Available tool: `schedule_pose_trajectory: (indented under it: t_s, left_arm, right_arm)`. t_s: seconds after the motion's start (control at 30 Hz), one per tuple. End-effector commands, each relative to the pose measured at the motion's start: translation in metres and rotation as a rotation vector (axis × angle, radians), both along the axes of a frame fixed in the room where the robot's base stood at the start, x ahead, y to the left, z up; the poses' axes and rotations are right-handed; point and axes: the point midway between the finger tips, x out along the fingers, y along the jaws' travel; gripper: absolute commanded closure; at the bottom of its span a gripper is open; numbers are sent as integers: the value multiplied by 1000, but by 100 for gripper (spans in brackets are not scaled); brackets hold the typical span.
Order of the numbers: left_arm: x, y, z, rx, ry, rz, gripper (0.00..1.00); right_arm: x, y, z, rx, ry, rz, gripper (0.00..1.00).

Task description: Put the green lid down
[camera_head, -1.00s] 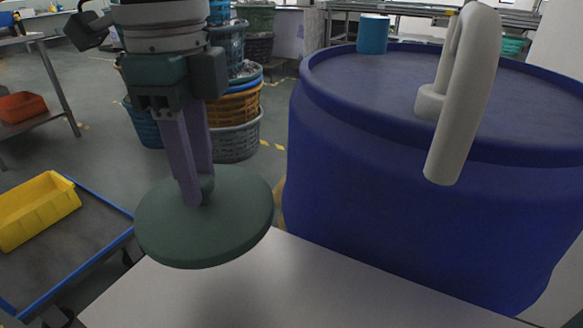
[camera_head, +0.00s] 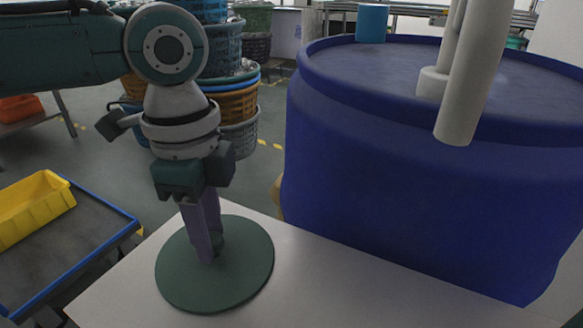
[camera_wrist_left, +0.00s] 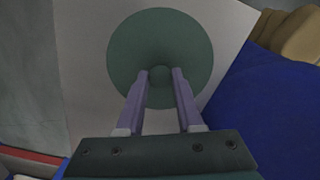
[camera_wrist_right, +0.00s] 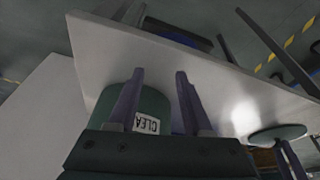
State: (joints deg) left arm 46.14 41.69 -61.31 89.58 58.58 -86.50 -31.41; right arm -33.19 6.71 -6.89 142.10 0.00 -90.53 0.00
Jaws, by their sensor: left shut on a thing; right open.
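The green lid (camera_head: 235,285) is a flat round disc with a small knob. My left gripper (camera_head: 213,250) points down and is shut on the knob; the left wrist view shows the lid (camera_wrist_left: 130,50) with a finger on each side of the knob.
A yellow bin (camera_head: 35,208) sits on a blue-edged cart at the left. The tabletop right of the lid is bare.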

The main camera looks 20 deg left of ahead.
Motion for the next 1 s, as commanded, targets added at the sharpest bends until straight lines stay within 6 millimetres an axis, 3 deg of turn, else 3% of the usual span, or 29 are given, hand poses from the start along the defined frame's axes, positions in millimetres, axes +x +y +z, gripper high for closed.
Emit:
schedule_pose_trajectory:
  t_s: [0.07,0.1,0.33,0.67,0.77,1.0]
  left_arm:
    - [0,0,-3,0,1,1,100]
    - [0,0,-2,0,0,1,61]
    - [0,0,-2,0,0,0,35]
    - [0,0,4,-1,-1,-1,34]
    - [1,0,18,0,-2,-1,34]
    - [1,-1,74,-2,-4,-1,34]
  right_arm:
    - [0,0,0,0,0,0,50]
    - [0,0,0,0,0,0,50]
    - [0,-1,0,-2,1,2,50]
    - [0,-1,1,-6,1,3,50]
    - [0,-1,6,-6,1,3,50]
    - [0,-1,21,-6,1,3,50]
